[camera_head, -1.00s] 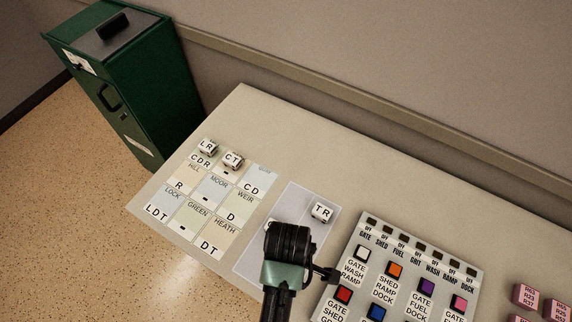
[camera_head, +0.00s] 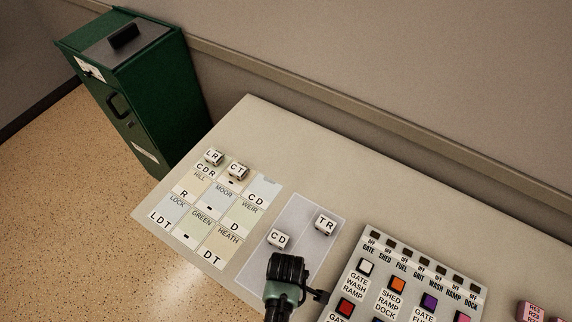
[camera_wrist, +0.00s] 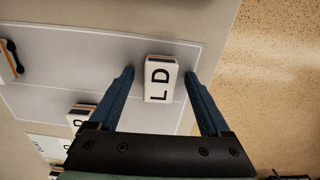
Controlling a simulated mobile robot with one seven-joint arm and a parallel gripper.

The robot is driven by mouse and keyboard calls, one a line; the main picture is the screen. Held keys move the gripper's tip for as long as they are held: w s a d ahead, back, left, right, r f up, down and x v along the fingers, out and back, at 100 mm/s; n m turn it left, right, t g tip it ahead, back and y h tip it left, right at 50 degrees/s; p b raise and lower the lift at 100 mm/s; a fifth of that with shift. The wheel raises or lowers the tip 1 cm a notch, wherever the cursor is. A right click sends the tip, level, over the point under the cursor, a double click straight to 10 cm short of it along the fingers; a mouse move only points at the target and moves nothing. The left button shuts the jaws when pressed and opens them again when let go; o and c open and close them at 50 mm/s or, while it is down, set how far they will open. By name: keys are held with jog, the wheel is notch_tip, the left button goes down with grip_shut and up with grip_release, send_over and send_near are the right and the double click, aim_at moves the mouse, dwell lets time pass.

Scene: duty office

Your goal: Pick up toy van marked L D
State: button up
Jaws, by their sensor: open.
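The toy van marked L D (camera_wrist: 160,80) is a small white block with dark letters and a brown end. In the wrist view it lies on the grey mat, between the two blue fingers of my gripper (camera_wrist: 160,74). The fingers are open, with a gap on each side of the van. In the head view my gripper (camera_head: 287,290) is over the front part of the grey mat (camera_head: 312,205), and the L D van is hidden there.
Vans marked C D (camera_head: 278,239) and T R (camera_head: 325,224) stand on the same mat. Vans L R (camera_head: 214,156) and C T (camera_head: 238,171) stand on the lettered grid at left. A button panel (camera_head: 410,285) lies close right of my gripper. The desk's back strip is clear.

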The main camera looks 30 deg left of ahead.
grip_shut()
dwell(0.4)
